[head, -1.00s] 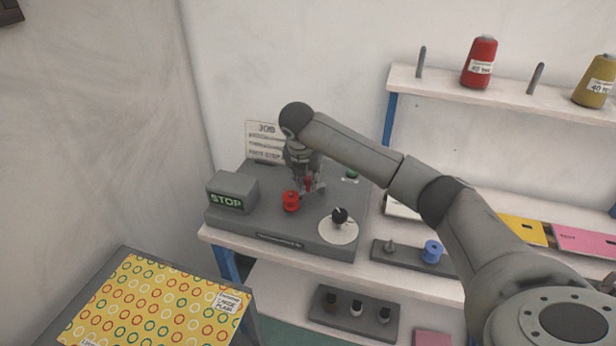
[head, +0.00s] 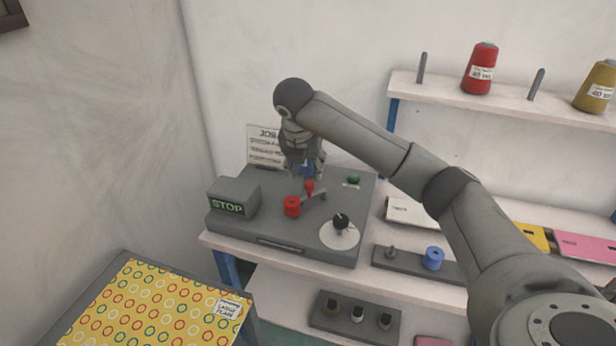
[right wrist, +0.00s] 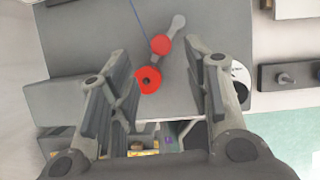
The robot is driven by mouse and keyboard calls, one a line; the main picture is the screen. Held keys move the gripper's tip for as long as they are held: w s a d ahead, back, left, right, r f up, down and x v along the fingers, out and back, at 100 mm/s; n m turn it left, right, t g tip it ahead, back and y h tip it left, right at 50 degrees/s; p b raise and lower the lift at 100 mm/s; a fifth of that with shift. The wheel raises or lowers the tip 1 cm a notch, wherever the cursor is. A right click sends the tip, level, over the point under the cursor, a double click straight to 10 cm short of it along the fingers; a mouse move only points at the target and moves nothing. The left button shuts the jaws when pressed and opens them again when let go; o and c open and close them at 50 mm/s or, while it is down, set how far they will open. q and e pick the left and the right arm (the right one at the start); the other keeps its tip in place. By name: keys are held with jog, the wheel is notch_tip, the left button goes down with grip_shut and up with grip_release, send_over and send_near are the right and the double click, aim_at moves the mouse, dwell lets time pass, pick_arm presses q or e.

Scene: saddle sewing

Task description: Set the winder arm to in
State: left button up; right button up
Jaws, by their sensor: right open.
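The grey winder (head: 285,232) stands on the white shelf in the head view. Its winder arm (head: 318,196) is a short grey lever with a red knob (head: 309,187), close beside the red bobbin (head: 292,206). In the right wrist view the red knob (right wrist: 161,44) and the red bobbin (right wrist: 148,80) lie between my fingers, with the grey lever (right wrist: 178,24) reaching up right. They look very close; I cannot tell whether they touch. My right gripper (head: 304,172) is open and empty, just above the knob. My left gripper is out of view.
The winder also carries a STOP display (head: 228,208), a black dial knob (head: 341,221) and a green button (head: 353,180). A job card (head: 264,146) stands behind it. A blue spool (head: 433,257) sits on a grey holder to the right. A patterned yellow cloth (head: 150,305) lies at lower left.

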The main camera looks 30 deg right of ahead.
jog(key=shift+v, duration=2.3)
